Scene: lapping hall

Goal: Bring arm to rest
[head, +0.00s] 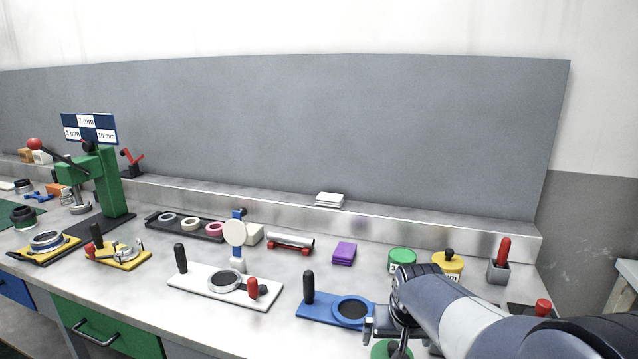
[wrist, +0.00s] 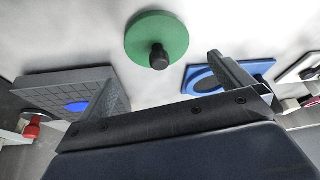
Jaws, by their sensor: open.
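My gripper (head: 384,326) is at the lower right of the head view, at the end of my arm, above the front part of the bench. In the wrist view my gripper (wrist: 170,85) has its two fingers wide apart with nothing between them. A green disc with a black knob (wrist: 142,40) lies on the bench beyond the fingertips, apart from them. In the head view the green disc (head: 380,350) shows only partly, below my gripper. My arm hides part of the bench's right end.
A blue plate (head: 318,308) with a black handle lies just left of my gripper. A white plate (head: 205,285) lies further left. Green (head: 402,259) and yellow (head: 447,267) tubs and a red-handled tool (head: 503,252) stand behind my arm. A grey gridded plate (wrist: 65,92) shows in the wrist view.

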